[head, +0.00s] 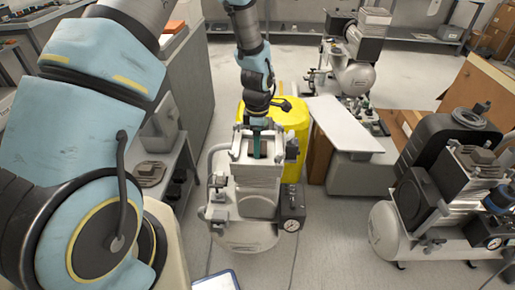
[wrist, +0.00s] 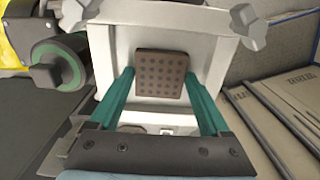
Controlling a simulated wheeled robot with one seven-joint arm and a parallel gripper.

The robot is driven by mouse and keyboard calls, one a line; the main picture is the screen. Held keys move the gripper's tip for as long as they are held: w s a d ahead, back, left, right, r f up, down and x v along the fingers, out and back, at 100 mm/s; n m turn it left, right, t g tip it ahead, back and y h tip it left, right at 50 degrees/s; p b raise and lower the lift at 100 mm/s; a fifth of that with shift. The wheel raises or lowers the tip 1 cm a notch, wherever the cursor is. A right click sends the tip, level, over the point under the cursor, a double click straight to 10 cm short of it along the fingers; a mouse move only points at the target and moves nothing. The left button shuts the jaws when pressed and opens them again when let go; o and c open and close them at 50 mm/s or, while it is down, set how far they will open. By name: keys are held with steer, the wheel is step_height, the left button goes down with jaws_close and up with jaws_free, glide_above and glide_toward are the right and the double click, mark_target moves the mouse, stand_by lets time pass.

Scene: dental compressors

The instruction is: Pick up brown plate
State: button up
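The brown plate (wrist: 161,72) is a small square with rows of dark holes. It lies on the pale top of a compressor (wrist: 215,58) in the wrist view. My gripper (wrist: 160,74) has its two green fingers spread wide, one on each side of the plate. I see a slim gap at the left finger; the right fingertip is close to the plate's right edge, and I cannot tell if it touches. In the head view my gripper (head: 257,140) points down over the grey compressor (head: 248,205), and the plate is hidden there.
A yellow container (head: 292,125) stands just behind the compressor. A white-topped bench (head: 342,122) is to its right, and another compressor (head: 390,235) stands at the far right. A grey cabinet (head: 190,85) is at the left. Bare floor (head: 345,225) lies between the two near compressors.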

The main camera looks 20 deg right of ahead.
steer(key=c, duration=1)
steer(key=shift+c, duration=0.2)
